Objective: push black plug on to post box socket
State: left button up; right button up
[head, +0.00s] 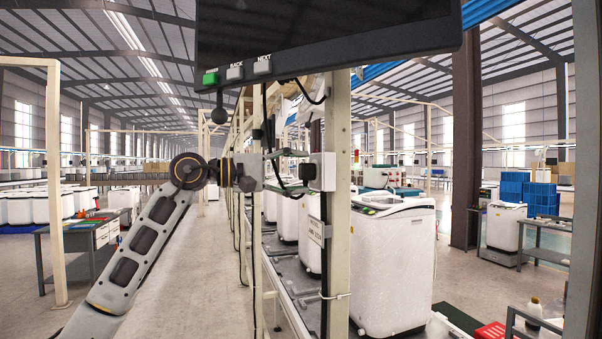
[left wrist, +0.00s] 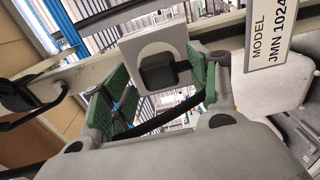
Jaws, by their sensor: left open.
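The post box socket (head: 322,171) is a pale box on the upright cream post in the head view. It also shows in the left wrist view as a white plate (left wrist: 182,37). The black plug (head: 308,172) is at the box's left side, and in the left wrist view the plug (left wrist: 158,73) is in front of the plate; how deep it sits cannot be told. My left gripper (head: 288,172) is open just left of the plug. In the left wrist view its green-padded fingers (left wrist: 157,88) are apart on either side of the plug. My right gripper is not in view.
A dark overhead screen with buttons (head: 235,73) hangs above my left gripper. Black cables (head: 285,187) hang near the gripper and post. White washing machines (head: 392,265) line the conveyor behind the post. A label (left wrist: 272,35) reads MODEL JMN 1024. The aisle floor at left is clear.

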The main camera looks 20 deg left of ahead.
pick_arm(q)
jog(key=v, duration=1)
jog(key=shift+s+a, duration=0.2)
jog(key=shift+s, duration=0.05)
